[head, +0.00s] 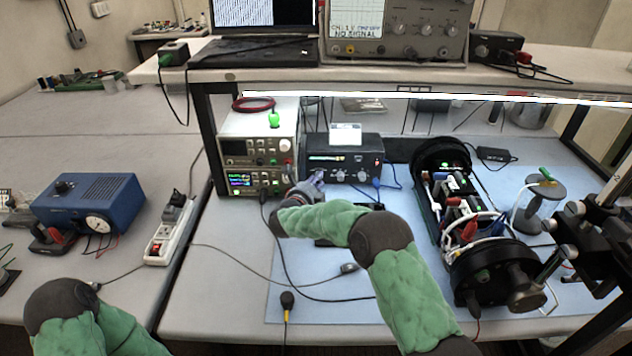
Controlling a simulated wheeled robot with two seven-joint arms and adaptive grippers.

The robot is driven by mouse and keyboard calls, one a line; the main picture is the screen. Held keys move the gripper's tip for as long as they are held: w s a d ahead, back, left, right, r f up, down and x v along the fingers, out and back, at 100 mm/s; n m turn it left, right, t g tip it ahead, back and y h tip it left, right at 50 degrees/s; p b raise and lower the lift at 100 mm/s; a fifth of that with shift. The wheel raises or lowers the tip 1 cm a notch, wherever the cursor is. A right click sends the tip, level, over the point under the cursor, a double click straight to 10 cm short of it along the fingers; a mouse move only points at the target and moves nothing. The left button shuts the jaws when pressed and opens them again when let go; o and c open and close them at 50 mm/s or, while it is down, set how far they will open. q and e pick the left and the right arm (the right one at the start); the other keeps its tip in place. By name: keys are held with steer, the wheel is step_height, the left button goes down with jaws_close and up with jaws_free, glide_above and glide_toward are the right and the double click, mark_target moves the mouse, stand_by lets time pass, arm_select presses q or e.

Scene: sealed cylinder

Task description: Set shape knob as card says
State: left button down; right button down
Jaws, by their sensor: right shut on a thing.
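A black box (370,158) with a lit display strip and a row of knobs on its front stands at the back of the bench. A white card (345,132) stands on top of it; its writing is too small to read. My right gripper (318,179) is at the lower left of the box's front, shut on a knob there. That knob is mostly hidden by the gripper, and its label and setting cannot be read. Two more knobs (350,176) show to the right, apart from the gripper. My left gripper is out of the picture; only my left arm shows at the lower left.
Stacked instruments (258,165) with lit displays stand just left of the box. An open black cylinder housing (497,268) with wired parts lies to the right. A shelf (300,75) runs above. Cables cross the blue mat (330,312). A blue box (95,205) sits on the left table.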

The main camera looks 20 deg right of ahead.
steer(key=shift+r+n+t+h, duration=0.1)
steer(key=shift+n+t+h, duration=0.25)
steer(key=shift+n, duration=0.55)
steer(key=c, duration=1.3)
jaws_free()
steer(key=shift+w, duration=0.1)
steer(key=shift+c, duration=0.2)
steer(key=shift+a, duration=0.1)
steer(key=shift+s+a, duration=0.1)
steer(key=shift+s, duration=0.1)
steer(key=v, duration=1.1)
steer(key=shift+s+a, duration=0.2)
